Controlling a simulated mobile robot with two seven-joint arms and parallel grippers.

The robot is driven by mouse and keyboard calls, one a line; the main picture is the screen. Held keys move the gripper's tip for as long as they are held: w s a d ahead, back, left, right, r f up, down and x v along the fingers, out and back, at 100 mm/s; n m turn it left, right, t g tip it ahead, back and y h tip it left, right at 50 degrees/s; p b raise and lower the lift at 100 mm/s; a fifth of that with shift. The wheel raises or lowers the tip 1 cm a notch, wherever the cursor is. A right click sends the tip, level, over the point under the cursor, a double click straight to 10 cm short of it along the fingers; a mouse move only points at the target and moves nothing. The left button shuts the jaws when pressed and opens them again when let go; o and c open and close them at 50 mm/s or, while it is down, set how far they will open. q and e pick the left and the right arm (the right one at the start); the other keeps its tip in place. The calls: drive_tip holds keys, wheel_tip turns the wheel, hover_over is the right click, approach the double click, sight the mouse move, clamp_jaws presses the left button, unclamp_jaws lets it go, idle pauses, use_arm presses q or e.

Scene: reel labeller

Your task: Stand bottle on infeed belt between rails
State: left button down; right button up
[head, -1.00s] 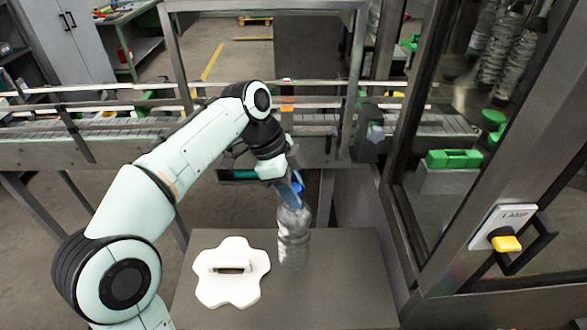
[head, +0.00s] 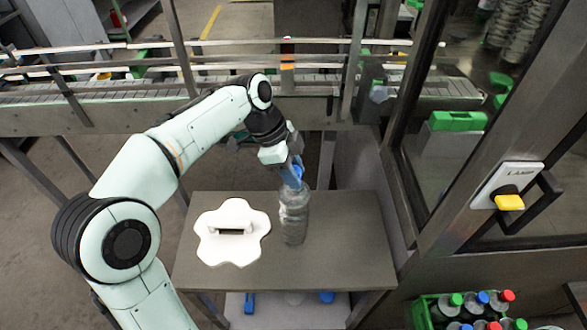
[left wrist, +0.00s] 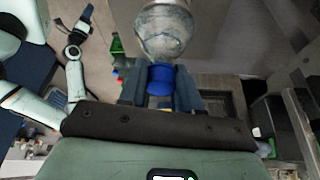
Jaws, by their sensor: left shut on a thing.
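A clear bottle (head: 294,217) with a blue cap stands upright on, or just above, the grey side table; I cannot tell whether its base touches. My left gripper (head: 294,173) is shut on it at the cap and neck, from above. In the left wrist view the blue cap (left wrist: 160,79) sits between the two fingers, with the bottle body (left wrist: 165,32) beyond it. The infeed belt (head: 150,88) with its rails (head: 200,62) runs across behind the table. The right gripper is not seen in the head view.
A white lobed plate with a handle (head: 231,250) lies on the table (head: 340,255) left of the bottle. A green crate of bottles (head: 425,312) is at lower right.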

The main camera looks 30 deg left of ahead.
use_arm(q)
drive_tip(key=c, duration=0.8)
unclamp_jaws()
drive_tip(key=shift+s+f, duration=0.1)
drive_tip(key=shift+s, duration=0.05)
